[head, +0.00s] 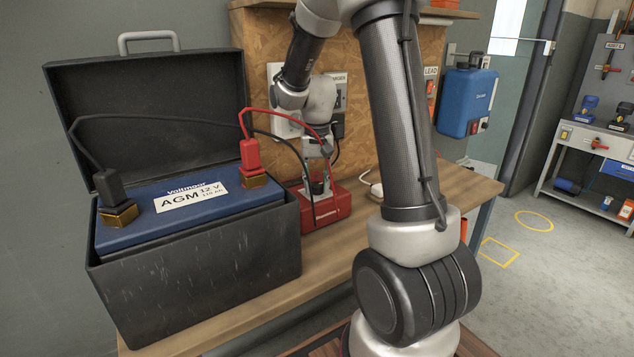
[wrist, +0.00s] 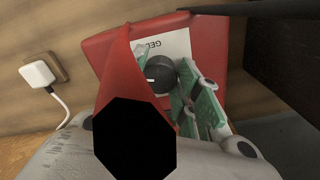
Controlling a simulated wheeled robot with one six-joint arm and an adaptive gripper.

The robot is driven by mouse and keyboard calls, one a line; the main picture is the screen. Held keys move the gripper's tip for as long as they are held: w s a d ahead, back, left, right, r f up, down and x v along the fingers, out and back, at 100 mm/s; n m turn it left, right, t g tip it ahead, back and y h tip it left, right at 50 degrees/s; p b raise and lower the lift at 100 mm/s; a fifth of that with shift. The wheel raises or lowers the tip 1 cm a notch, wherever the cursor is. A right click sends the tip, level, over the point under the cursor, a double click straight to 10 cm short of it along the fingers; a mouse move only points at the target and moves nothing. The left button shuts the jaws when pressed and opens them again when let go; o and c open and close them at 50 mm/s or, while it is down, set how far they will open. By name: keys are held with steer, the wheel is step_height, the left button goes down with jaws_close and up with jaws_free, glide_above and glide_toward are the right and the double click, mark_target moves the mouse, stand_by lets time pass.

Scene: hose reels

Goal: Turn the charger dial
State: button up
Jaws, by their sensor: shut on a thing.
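The red charger (head: 338,206) sits on the wooden bench, right of the battery box. It fills the upper middle of the wrist view (wrist: 222,45), with a pale label on its face. The round dark dial (head: 318,188) is on the charger's top face, and a small white mark shows on it in the wrist view (wrist: 161,74). My gripper (head: 319,181) points down at the charger. Its green-padded fingers (wrist: 170,88) are shut on the dial, one on each side. A red shape in the foreground hides part of the left finger and the charger.
A blue battery (head: 215,205) with red and black clamps stands in an open black box (head: 200,285) close on the left. Red and black leads arch around my gripper. Bench right of the charger is mostly clear.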

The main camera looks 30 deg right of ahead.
mark_target(317, 184)
steer(key=shift+m, duration=1.3)
steer(key=o, duration=1)
steer(key=shift+r, duration=0.1)
step_height(317, 184, up, 12)
